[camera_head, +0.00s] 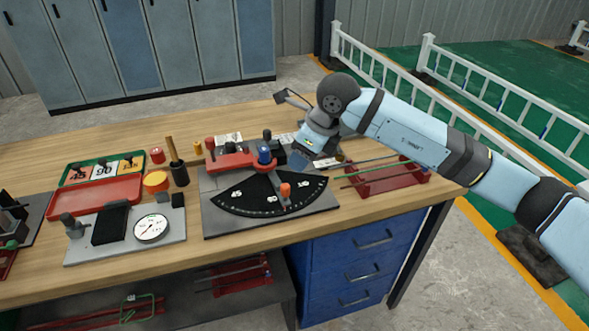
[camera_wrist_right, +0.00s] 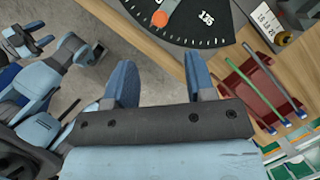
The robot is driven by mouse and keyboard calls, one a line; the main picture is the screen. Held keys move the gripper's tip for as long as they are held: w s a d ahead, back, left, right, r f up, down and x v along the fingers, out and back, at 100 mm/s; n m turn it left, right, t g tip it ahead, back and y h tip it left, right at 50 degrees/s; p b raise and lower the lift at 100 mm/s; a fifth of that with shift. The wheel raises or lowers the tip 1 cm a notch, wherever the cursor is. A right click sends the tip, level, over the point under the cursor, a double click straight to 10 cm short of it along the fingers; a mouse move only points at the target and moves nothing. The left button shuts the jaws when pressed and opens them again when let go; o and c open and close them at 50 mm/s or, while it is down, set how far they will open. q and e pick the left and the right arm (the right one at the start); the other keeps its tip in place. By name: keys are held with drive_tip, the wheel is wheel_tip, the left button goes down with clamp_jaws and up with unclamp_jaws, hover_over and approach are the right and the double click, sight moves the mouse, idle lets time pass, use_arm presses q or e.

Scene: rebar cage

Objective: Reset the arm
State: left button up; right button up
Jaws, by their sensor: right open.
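A black angle gauge (camera_head: 250,196) with white numbers lies on a grey plate on the bench; it also shows in the right wrist view (camera_wrist_right: 208,22). A grey pivoting arm with an orange knob (camera_head: 285,189) crosses its scale; the knob shows in the right wrist view (camera_wrist_right: 160,18). A red block and a blue knob (camera_head: 264,154) stand at its back. My right gripper (camera_head: 299,160) is at the gauge's back right, apart from the orange knob. Its blue fingers (camera_wrist_right: 162,82) are spread and empty. Light-blue parts of mine show at the wrist view's left; left jaw state is unclear.
A red rack (camera_head: 386,178) with rods stands right of the gauge. Blue drawers (camera_head: 362,262) are below the bench.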

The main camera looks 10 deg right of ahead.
drive_tip(key=shift+v, duration=0.85)
